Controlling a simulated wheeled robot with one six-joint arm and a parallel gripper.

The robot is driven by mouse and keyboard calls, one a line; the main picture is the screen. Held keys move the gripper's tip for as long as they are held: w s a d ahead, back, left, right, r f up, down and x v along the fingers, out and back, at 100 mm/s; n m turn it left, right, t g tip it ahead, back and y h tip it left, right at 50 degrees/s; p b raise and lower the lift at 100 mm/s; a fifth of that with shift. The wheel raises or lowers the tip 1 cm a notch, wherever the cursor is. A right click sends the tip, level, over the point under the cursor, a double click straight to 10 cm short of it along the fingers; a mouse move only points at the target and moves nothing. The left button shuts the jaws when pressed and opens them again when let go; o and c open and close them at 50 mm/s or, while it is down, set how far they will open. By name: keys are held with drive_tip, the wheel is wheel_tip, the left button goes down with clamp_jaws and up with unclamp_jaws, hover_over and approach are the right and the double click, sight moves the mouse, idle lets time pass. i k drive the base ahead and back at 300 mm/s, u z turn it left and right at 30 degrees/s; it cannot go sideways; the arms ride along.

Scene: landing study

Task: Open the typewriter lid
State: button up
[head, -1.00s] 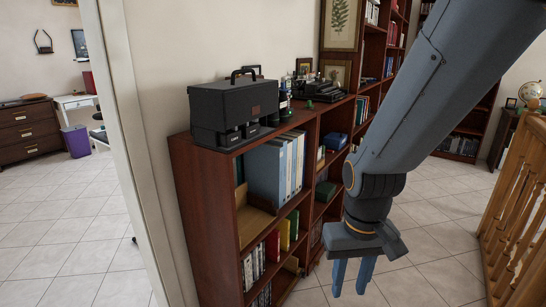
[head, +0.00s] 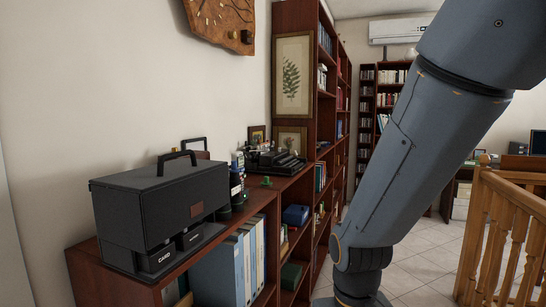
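A black case with a top carry handle (head: 160,205) stands on the near end of a low wooden bookcase, at left in the head view. Its upper part looks closed, and small drawers marked "CARD" show at its base. A dark typewriter-like machine (head: 275,162) stands farther back on the same bookcase top. I cannot tell from here whether it has a lid or how that lid stands. My arm comes down at right, and its gripper is below the picture's bottom edge, out of view.
Bottles (head: 237,188) and a small green object (head: 267,181) stand between case and machine. A tall bookcase (head: 310,100) rises behind. A wooden railing (head: 500,235) stands at right. Tiled floor (head: 425,265) shows between.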

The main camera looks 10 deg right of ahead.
sight(271, 159)
drive_tip(key=z, duration=1)
drive_tip(key=i, duration=1)
drive_tip(key=z, duration=0.8)
drive_tip(key=i, duration=0.9)
drive_tip(key=u, duration=0.8)
drive_tip(key=i, duration=0.75)
drive_tip(key=u, duration=0.9)
